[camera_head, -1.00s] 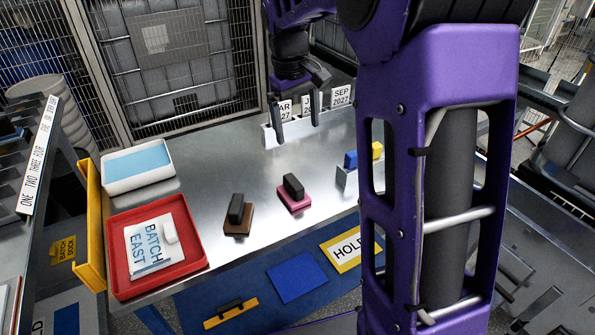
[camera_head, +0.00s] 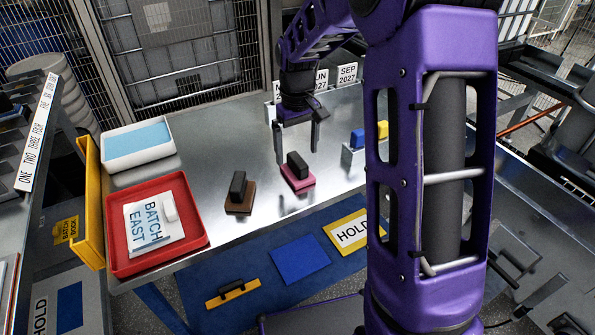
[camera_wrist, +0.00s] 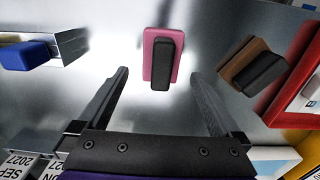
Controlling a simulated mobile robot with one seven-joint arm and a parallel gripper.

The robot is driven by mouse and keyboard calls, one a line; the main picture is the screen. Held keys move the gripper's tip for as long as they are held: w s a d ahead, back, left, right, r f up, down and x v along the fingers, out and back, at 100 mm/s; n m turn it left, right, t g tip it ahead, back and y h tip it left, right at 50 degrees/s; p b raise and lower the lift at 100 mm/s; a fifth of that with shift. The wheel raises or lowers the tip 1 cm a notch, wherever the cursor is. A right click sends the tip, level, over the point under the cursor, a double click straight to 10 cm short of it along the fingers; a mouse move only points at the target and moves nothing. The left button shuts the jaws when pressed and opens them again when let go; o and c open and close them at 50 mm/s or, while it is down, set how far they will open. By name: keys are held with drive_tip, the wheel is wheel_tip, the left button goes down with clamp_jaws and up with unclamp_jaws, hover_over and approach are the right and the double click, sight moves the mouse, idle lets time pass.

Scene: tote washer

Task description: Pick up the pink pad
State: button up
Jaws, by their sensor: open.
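The pink pad (camera_head: 298,183) lies flat on the steel table with a black handle block (camera_head: 297,165) on top. In the wrist view the pink pad (camera_wrist: 149,58) is ahead of the fingertips, roughly between their lines. My gripper (camera_head: 296,157) is open and empty, above and behind the pad in the head view.
A brown pad (camera_head: 239,207) with a black handle is left of the pink one. A red tray (camera_head: 113,238) and white tub (camera_head: 168,155) stand farther left. A small metal holder (camera_head: 350,160) with blue and yellow blocks is to the right. Date cards (camera_head: 347,73) stand behind.

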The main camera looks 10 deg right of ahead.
sight(297, 159)
drive_tip(key=f, duration=0.3)
drive_tip(key=f+b, duration=0.1)
drive_tip(key=f, duration=0.1)
drive_tip(key=shift+s+f, duration=0.1)
drive_tip(key=shift+s, duration=0.2)
drive_tip(key=c, duration=1.3)
wheel_tip(297, 159, up, 10)
drive_tip(key=shift+r+p, duration=0.1)
drive_tip(key=shift+p, duration=0.8)
drive_tip(key=shift+c, duration=0.2)
drive_tip(key=o, duration=0.8)
clamp_jaws()
